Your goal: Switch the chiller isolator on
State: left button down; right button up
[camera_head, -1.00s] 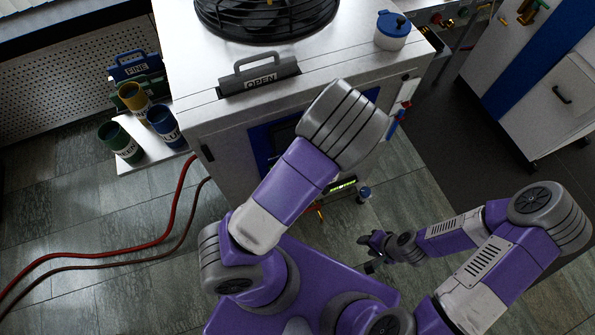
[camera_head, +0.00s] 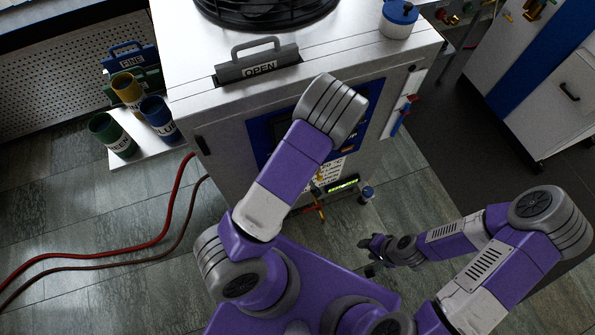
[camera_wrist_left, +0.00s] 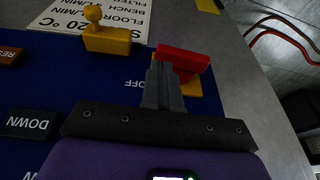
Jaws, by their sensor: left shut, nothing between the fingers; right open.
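The isolator shows in the left wrist view as a red handle (camera_wrist_left: 184,58) on a yellow base (camera_wrist_left: 188,86), at the edge of a blue panel (camera_wrist_left: 60,82). White lettering ending in "OFF" is printed beside it. My left gripper (camera_wrist_left: 160,68) is shut and empty, its fingertips right by the handle's left end; I cannot tell whether they touch. In the head view the left gripper and the isolator are hidden behind my left arm. My right gripper (camera_head: 374,248) is open and empty, low over the floor, away from the machine.
A yellow knobbed switch (camera_wrist_left: 105,35) and a "DOWN" button (camera_wrist_left: 30,124) share the panel. Pots (camera_head: 113,136) stand left; red hoses (camera_head: 180,205) cross the floor.

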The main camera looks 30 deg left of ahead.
pick_arm(q)
notch_tip(320, 180, down, 2)
jog(key=shift+s+a+f+b, duration=0.1)
jog(key=shift+f+b, duration=0.05)
jog(key=shift+b, duration=0.15)
pick_arm(e)
jog(key=shift+f, duration=0.45)
jog(key=shift+r, duration=0.15)
pick_arm(q)
jog(key=shift+g+y+p, duration=0.3)
jog(key=shift+g+p, duration=0.1)
pick_arm(e)
jog(key=shift+s+d+r, duration=0.1)
jog(key=shift+d+r, duration=0.15)
